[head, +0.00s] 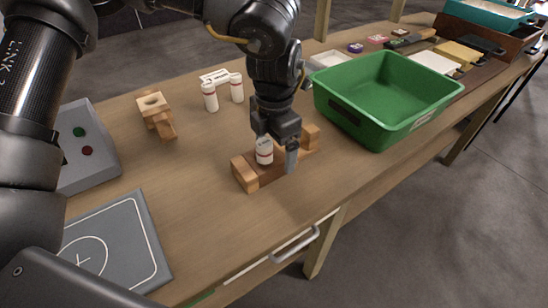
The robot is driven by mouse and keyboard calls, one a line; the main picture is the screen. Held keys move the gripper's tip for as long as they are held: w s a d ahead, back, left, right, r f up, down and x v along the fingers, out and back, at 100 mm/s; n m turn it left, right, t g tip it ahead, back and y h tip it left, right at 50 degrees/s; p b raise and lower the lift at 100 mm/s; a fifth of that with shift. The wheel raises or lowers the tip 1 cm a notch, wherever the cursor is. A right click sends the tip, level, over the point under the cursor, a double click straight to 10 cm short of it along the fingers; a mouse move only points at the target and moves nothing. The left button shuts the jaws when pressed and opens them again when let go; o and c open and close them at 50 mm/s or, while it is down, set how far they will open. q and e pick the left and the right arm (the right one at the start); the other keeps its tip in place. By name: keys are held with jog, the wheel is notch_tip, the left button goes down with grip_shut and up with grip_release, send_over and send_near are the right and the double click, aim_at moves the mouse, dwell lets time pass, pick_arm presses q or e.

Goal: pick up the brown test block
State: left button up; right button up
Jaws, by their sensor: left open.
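A wooden holder (244,173) with a dark brown base and lighter end blocks lies near the table's front edge. A small white bottle (264,153) with a red band stands upright at it. My left gripper (278,155) points down over the holder with its fingers apart, close to the bottle. I cannot tell whether the fingers touch the bottle or the holder. The gripper hides part of the holder's middle. I cannot tell for sure which piece is the brown test block. My right gripper is not in view.
A green bin (372,118) stands right of the holder. Two white bottles (211,97) and a wooden stand (157,112) are behind it to the left. A grey button box (88,150) and a marked grey pad (118,243) are at left. A drawer handle (296,243) juts out in front.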

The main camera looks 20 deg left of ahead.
pick_arm(q)
jog(key=shift+f, duration=0.5)
jog(key=c, duration=1.3)
jog(key=shift+r, duration=0.1)
jog(key=shift+r, duration=0.1)
